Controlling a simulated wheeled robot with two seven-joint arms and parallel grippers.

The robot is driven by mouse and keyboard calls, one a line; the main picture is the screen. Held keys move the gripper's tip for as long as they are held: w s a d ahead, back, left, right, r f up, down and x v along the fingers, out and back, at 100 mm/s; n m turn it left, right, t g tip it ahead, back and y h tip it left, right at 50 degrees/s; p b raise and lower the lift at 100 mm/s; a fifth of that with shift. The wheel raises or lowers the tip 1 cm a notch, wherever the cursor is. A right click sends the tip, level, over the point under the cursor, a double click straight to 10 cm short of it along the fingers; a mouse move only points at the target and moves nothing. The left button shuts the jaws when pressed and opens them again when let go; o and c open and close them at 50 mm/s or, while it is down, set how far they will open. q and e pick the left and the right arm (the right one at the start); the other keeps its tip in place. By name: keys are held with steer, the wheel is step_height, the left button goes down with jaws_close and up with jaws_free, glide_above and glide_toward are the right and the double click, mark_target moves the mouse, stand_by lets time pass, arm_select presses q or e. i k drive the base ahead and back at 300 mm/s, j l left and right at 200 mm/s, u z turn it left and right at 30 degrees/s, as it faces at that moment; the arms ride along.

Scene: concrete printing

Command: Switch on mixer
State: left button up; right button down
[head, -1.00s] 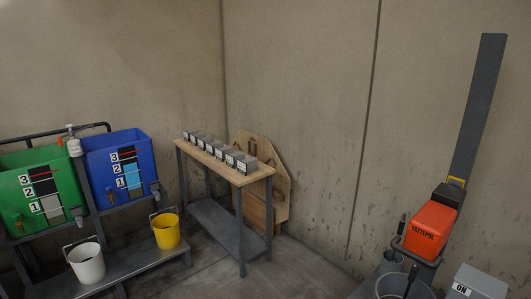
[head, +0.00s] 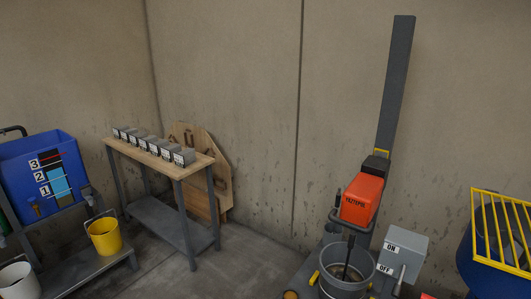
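The mixer (head: 361,198) is an orange-red motor head on a tall dark grey post, right of centre in the head view. Its shaft reaches down into a grey bucket (head: 345,288). Right of it stands a grey switch box (head: 405,247) with an ON label at the top and an OFF label lower down. A light grey lever (head: 399,279) on the box points down, by the OFF label. Neither of my grippers shows in the view.
A wooden-topped table (head: 160,160) with several grey blocks stands at left centre. A blue tank (head: 42,172), a yellow bucket (head: 104,235) and a white bucket (head: 17,281) are at the left. A yellow grate (head: 500,230) over a blue container is at the right. Open floor lies between table and mixer.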

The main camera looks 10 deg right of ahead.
mark_target(396, 290)
steer(key=z, duration=1.45)
